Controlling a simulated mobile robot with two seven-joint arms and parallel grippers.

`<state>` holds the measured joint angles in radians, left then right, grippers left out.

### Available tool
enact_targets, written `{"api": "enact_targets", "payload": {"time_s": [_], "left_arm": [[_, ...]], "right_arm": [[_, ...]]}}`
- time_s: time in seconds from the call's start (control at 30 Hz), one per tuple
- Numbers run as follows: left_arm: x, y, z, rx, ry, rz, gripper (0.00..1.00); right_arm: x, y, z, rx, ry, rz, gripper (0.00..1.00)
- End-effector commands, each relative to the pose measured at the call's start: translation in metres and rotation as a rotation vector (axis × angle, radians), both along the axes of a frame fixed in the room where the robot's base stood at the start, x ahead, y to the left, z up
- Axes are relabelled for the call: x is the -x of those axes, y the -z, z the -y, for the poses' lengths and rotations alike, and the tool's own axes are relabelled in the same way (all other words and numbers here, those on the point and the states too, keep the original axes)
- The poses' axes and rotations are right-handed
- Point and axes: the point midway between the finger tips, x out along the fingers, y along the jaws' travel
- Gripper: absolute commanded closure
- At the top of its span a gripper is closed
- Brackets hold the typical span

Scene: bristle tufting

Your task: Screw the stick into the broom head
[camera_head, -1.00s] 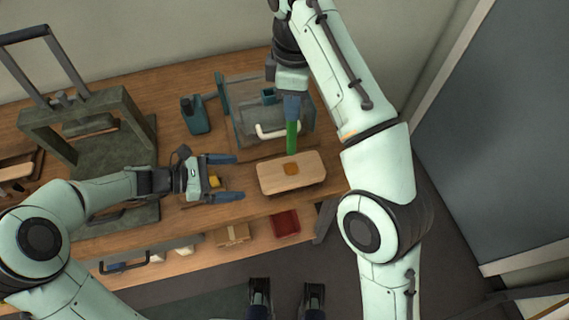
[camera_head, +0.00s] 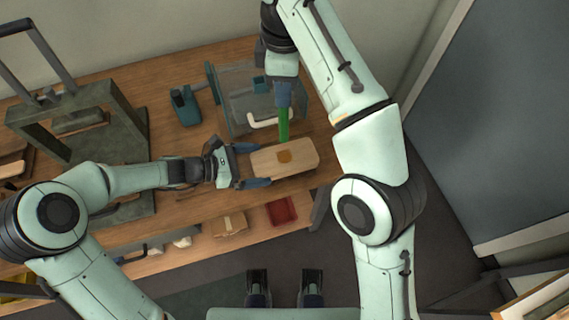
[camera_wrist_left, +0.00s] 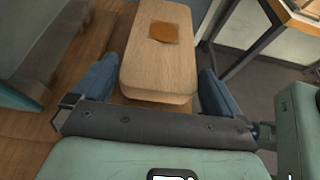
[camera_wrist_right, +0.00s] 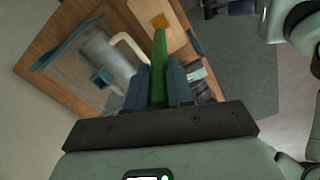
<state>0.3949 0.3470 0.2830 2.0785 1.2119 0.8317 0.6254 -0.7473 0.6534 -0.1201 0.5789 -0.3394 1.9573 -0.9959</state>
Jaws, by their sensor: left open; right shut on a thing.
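The broom head, a pale wooden block (camera_head: 308,158) with an orange-brown patch (camera_head: 284,156) on its upper face, lies on the bench near its front edge. My left gripper (camera_head: 252,165) is open, with its blue fingers on either side of the block's left end; the block (camera_wrist_left: 158,75) shows between them in the left wrist view. I cannot tell if the fingers touch it. My right gripper (camera_head: 284,98) is shut on the green stick (camera_head: 284,128), which points down toward the block's far side. The stick (camera_wrist_right: 158,65) also shows in the right wrist view. Its tip appears beside the patch.
A clear-walled box with a white handle (camera_head: 264,122) stands just behind the block. A teal bottle-like tool (camera_head: 185,106) is left of it. A grey press-like frame (camera_head: 80,115) fills the bench's left. A red tray (camera_head: 281,211) sits below the bench edge.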

Motion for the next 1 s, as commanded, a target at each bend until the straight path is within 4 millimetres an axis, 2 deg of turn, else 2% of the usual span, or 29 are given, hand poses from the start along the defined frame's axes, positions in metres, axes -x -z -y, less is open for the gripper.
{"api": "enact_targets", "payload": {"time_s": [0.1, 0.23, 0.63, 0.67, 0.8, 0.83, 1.0], "left_arm": [[-0.005, 0.007, 0.016, 0.002, 0.002, -0.003, 0.00], [-0.008, 0.012, 0.027, 0.001, 0.002, 0.000, 0.00], [-0.010, 0.014, 0.032, 0.000, -0.001, 0.000, 0.00], [-0.010, 0.014, 0.032, 0.000, -0.001, 0.000, 0.06], [-0.010, 0.014, 0.032, 0.000, -0.001, 0.000, 0.52], [-0.010, 0.014, 0.032, 0.000, -0.001, 0.000, 0.59], [-0.010, 0.014, 0.031, -0.001, -0.001, 0.000, 0.59]], "right_arm": [[0.000, 0.000, 0.000, 0.000, 0.000, 0.000, 1.00], [0.000, 0.000, 0.000, 0.000, 0.000, 0.000, 1.00], [0.000, 0.000, 0.000, 0.000, 0.000, 0.000, 1.00], [0.000, 0.000, 0.000, 0.000, 0.000, 0.000, 1.00], [0.000, 0.000, 0.000, 0.000, 0.000, 0.000, 1.00], [0.000, 0.000, 0.000, 0.000, 0.000, 0.000, 1.00], [0.000, 0.006, 0.001, 0.001, -0.001, -0.002, 1.00]]}}
